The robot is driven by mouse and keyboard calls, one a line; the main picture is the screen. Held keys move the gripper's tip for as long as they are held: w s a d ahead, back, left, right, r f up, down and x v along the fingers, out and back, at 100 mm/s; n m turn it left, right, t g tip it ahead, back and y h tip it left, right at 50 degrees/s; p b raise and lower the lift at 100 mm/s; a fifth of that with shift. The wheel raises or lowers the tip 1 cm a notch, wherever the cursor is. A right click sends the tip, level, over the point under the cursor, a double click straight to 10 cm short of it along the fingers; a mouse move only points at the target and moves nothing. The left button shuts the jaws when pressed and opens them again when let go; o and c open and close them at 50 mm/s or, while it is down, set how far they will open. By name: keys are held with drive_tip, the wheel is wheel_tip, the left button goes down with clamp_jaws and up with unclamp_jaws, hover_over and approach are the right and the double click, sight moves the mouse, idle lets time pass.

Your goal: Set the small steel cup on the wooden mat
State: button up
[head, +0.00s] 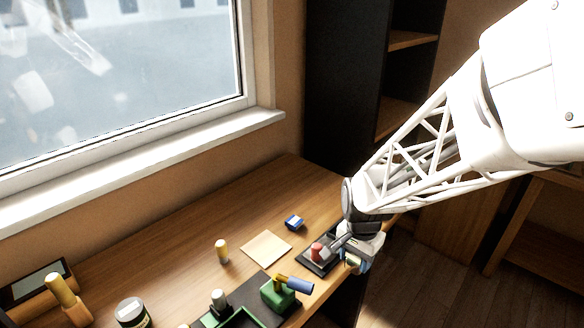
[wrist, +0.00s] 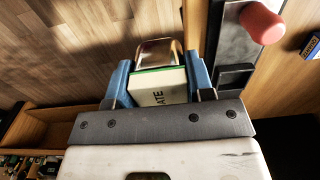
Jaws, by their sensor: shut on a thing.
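My gripper (wrist: 160,88) is shut on a white box with a green edge (wrist: 160,86), lettered "ATE", between its blue fingers. A rounded, shiny metal thing (wrist: 156,50) shows just past the box at the fingertips. It may be the small steel cup, but most of it is hidden and I cannot tell whether it touches the box. In the head view my gripper (head: 353,264) hangs at the table's right edge, right of the wooden mat (head: 266,247). The mat is a pale, bare square lying flat on the table.
A dark tray (head: 313,268) with a red-topped piece (head: 316,249) stands between mat and gripper. A blue box (head: 294,222) lies behind the mat. A green block with a blue cylinder (head: 279,294) stands in front.

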drive_tip(key=shift+w, duration=0.1)
drive_tip(key=w+r+n, duration=0.2)
drive_tip(key=w+r, duration=0.1)
drive_tip(key=w, duration=0.8)
drive_tip(key=w+a+r+n, duration=0.1)
drive_tip(key=w+r+n, duration=0.2)
drive_tip(key=w, duration=0.8)
drive_tip(key=w+r+n, duration=0.2)
drive_tip(key=w+r, duration=0.2)
drive_tip(key=w, duration=0.7)
drive_tip(key=s+a+f+m, duration=0.1)
drive_tip(key=s+a+f, duration=0.1)
drive_tip(key=a, duration=0.3)
drive_tip(key=s+a+f+m, duration=0.1)
drive_tip(key=s+a, duration=0.1)
drive_tip(key=a, duration=0.4)
drive_tip(key=s+a+f+m, duration=0.2)
drive_tip(key=s+a+f, duration=0.1)
drive_tip(key=s+a, duration=0.2)
drive_tip(key=s+a+f+m, duration=0.3)
drive_tip(key=s+a, duration=0.2)
drive_tip(key=s, duration=0.5)
drive_tip(key=shift+s+a+f, duration=0.3)
drive_tip(key=shift+a, duration=0.05)
drive_tip(key=shift+f, duration=3)
